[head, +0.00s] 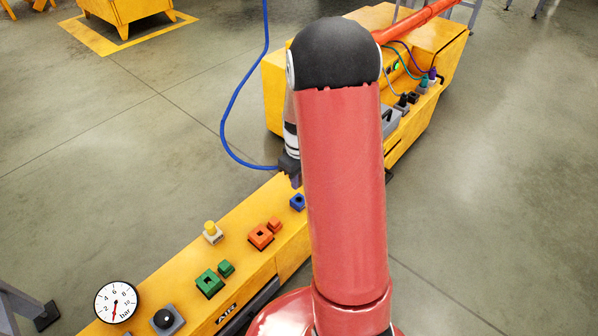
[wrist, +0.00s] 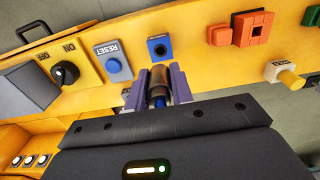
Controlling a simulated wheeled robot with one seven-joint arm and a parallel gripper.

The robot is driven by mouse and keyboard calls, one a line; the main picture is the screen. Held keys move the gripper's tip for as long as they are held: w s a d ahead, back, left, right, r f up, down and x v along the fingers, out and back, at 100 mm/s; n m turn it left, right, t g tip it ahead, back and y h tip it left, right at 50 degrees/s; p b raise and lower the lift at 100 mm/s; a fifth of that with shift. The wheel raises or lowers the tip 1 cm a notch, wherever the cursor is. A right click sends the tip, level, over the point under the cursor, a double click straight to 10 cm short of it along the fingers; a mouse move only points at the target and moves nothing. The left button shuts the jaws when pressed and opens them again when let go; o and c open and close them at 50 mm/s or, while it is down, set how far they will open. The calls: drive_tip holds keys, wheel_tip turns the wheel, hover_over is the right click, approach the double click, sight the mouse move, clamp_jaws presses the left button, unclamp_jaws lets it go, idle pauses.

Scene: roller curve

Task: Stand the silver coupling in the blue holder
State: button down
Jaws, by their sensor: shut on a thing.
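The blue holder (wrist: 151,43), a small square block with a round hole, sits on the yellow bench in the wrist view; it also shows in the head view (head: 298,202) beside my red arm. My gripper (wrist: 161,82) has purple fingers shut on the silver coupling (wrist: 158,75), which looks dark grey with a blue part near its base. The coupling's tip is close to the holder and outside its hole; the exact gap is unclear. In the head view my gripper (head: 289,168) is above the bench near the holder, and the coupling is mostly hidden.
A blue hose (head: 225,110) hangs down to my gripper.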

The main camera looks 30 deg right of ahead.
sight(299, 194)
drive_tip(key=shift+f+b, duration=2.1)
drive_tip(key=shift+f, duration=0.8)
drive_tip(key=shift+f+b, duration=0.5)
drive_tip(key=shift+f, duration=0.15)
